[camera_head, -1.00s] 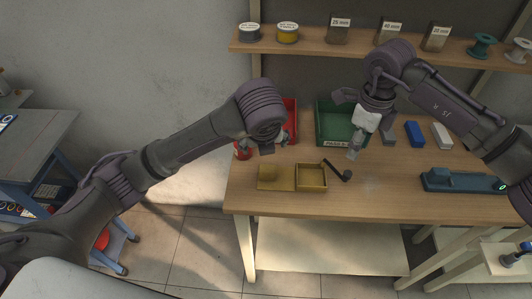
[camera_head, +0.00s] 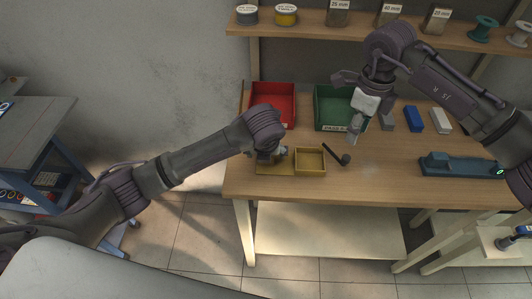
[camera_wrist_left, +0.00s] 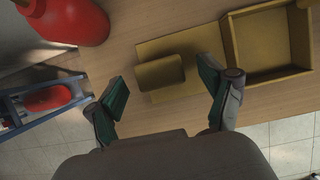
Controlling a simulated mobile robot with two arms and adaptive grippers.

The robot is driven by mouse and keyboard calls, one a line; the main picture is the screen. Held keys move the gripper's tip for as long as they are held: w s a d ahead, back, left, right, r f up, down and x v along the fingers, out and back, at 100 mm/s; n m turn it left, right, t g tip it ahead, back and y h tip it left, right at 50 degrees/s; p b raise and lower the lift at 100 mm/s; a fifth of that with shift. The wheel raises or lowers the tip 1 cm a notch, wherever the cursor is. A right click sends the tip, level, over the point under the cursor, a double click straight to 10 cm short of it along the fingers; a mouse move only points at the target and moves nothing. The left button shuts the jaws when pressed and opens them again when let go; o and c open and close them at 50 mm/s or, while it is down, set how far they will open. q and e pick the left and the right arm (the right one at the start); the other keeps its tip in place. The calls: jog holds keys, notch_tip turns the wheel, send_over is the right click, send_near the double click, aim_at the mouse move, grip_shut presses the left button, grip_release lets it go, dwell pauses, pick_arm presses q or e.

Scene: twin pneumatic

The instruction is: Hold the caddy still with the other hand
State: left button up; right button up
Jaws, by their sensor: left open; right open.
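The mustard-yellow caddy has an open square compartment (camera_head: 310,161) on its right and a flat part with a raised block on its left. In the left wrist view the compartment (camera_wrist_left: 272,80) is at upper right and the raised block (camera_wrist_left: 160,72) is near centre. My left gripper (camera_head: 268,156) is over the caddy's left part and hides the block in the head view. In the left wrist view its open fingers (camera_wrist_left: 164,78) stand either side of the block, with gaps; contact does not show. My right gripper (camera_head: 354,128) is open and empty, in front of the green bin.
A red bin (camera_head: 272,120) and a green bin (camera_head: 325,122) stand behind. A black ball-ended tool (camera_head: 337,154) lies right of the caddy. Blue (camera_head: 413,119) and white (camera_head: 440,120) blocks and a teal device (camera_head: 460,168) are further right. A red rounded object (camera_wrist_left: 65,22) is at upper left in the wrist view.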

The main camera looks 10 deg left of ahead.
pick_arm(q)
jog(key=shift+w+f, duration=0.25)
jog(key=shift+f, duration=0.4)
jog(key=c, duration=1.4)
pick_arm(e)
jog(key=shift+c, duration=0.2)
grip_shut()
jog(key=w+d+n+g+y, duration=0.1)
jog(key=w+d+n, duration=0.5)
jog(key=n, duration=1)
jog(key=shift+w+g+y, duration=0.3)
jog(key=shift+w+g, duration=0.3)
jog(key=shift+w, duration=0.25)
